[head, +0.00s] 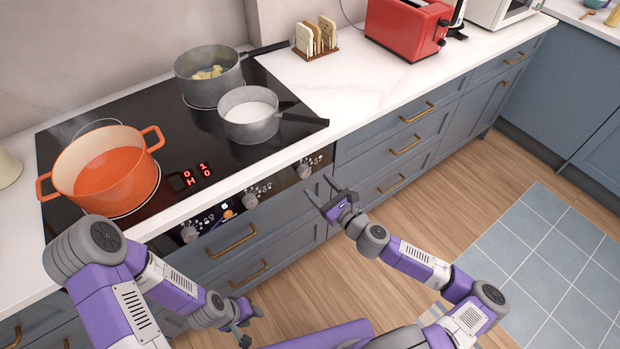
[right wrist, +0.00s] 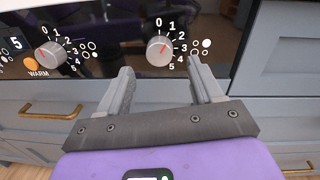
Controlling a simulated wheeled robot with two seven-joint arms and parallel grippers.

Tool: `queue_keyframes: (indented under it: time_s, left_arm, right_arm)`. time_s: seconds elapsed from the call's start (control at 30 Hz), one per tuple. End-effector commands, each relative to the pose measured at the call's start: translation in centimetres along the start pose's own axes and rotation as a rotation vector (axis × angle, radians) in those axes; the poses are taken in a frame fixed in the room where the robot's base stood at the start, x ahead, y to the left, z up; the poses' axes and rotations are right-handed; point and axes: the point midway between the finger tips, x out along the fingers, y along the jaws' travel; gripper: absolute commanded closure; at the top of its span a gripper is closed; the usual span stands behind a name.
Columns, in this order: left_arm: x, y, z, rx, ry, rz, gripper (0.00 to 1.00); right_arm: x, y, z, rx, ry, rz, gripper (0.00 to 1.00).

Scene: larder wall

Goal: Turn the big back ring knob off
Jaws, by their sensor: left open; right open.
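The control panel on the hob's front edge has a right-hand knob (head: 304,171), a middle knob (head: 250,201) and a left knob (head: 188,234). In the right wrist view a silver knob (right wrist: 159,50) with a 0-to-5 scale and a red pointer line stands ahead, between my fingers' lines; its ring icon has the upper-right circle filled. My right gripper (head: 321,189) is open and empty, just in front of the right-hand knob. My left gripper (head: 250,324) is open, low before the drawers.
The black hob (head: 185,139) carries an orange pot (head: 108,172), a grey pan with yellow chunks (head: 209,88) and a small pan of white liquid (head: 250,127). A red display is lit on the hob. Drawer handles (head: 231,240) protrude below. The floor at right is clear.

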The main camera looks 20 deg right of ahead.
Motion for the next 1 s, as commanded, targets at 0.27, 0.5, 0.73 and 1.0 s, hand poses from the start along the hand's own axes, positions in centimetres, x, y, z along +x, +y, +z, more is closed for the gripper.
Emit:
queue_keyframes:
  time_s: [0.27, 0.5, 0.73, 1.0]
  left_arm:
    - [0.8, -0.3, 0.0, 0.000, 0.000, 0.000, 0.57]
    - [1.0, -0.4, 0.0, 0.000, 0.000, 0.000, 0.57]
    - [1.0, -0.4, 0.0, 0.000, 0.000, 0.000, 0.57]
    - [1.0, -0.4, 0.0, 0.000, 0.000, 0.000, 0.57]
  right_arm:
    - [3.8, 0.1, -0.1, -0.003, 0.001, 0.002, 0.34]
    - [5.0, 0.1, -0.1, -0.003, 0.001, 0.002, 0.34]
    - [5.0, 0.1, 0.0, -0.003, 0.001, 0.002, 0.37]
    - [4.9, 0.1, 0.0, -0.003, 0.001, 0.003, 0.79]
